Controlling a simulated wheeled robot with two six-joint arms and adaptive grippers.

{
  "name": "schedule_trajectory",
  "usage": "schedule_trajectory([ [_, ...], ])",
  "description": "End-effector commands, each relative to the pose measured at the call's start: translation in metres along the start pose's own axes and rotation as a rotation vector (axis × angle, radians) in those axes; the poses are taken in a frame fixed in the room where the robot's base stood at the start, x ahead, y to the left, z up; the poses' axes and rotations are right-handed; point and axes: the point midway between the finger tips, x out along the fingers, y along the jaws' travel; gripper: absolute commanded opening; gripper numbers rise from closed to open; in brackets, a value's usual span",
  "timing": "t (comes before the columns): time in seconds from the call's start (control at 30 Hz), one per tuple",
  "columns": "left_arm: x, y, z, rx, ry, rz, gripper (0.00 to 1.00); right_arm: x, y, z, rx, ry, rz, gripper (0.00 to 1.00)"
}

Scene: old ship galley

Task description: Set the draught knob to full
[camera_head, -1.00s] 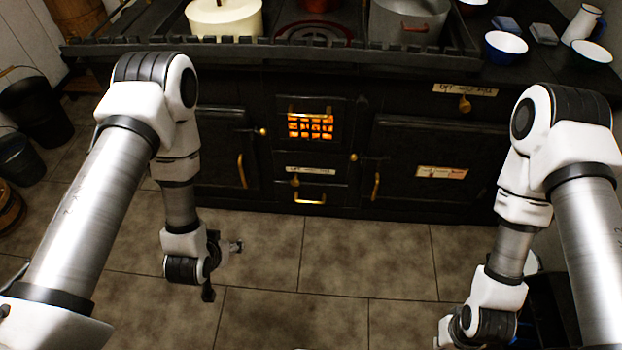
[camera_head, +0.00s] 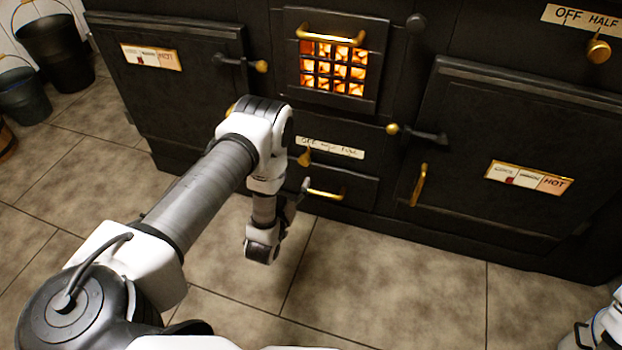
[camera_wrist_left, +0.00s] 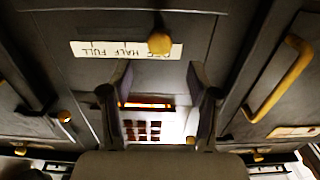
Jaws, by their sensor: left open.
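The draught knob (camera_head: 304,157), a small brass knob, sits on the black stove front below the glowing fire grate. Its white label plate (camera_head: 335,149) begins with OFF and runs to the right. In the left wrist view the picture is upside down: the knob (camera_wrist_left: 160,43) stands in front of the plate (camera_wrist_left: 100,50), near its OFF end. My left gripper (camera_head: 300,188) is low in front of the stove, just below the knob. In the wrist view its two fingers (camera_wrist_left: 159,72) are apart and empty, and the knob lies beyond their tips, not touched.
A brass drawer handle (camera_head: 325,194) is close to the left gripper. The fire door (camera_head: 375,60) with its brass handle is above. A second brass knob (camera_head: 598,50) with its own plate is at upper right. Oven doors flank the middle; the tiled floor (camera_head: 380,270) is clear.

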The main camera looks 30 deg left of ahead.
Motion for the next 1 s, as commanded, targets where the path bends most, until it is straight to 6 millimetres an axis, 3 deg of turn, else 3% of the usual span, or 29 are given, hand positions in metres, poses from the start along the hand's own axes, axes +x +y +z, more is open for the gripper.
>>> schedule_trajectory([
  [0.4,0.068,0.001,0.000,-0.001,0.003,0.001,0.60,0.030,0.000,0.000,0.001,0.001,0.000,0.00],
  [0.73,0.077,0.001,-0.003,0.000,-0.001,0.001,0.60,0.031,0.000,0.000,0.001,0.001,0.000,0.00],
  [0.9,0.077,0.001,-0.003,0.000,-0.001,0.001,0.00,0.031,0.000,-0.001,0.001,0.001,0.000,0.00],
  [1.0,0.077,0.001,-0.003,0.000,-0.001,0.001,0.00,0.031,0.000,0.000,0.001,0.001,0.000,0.00],
])
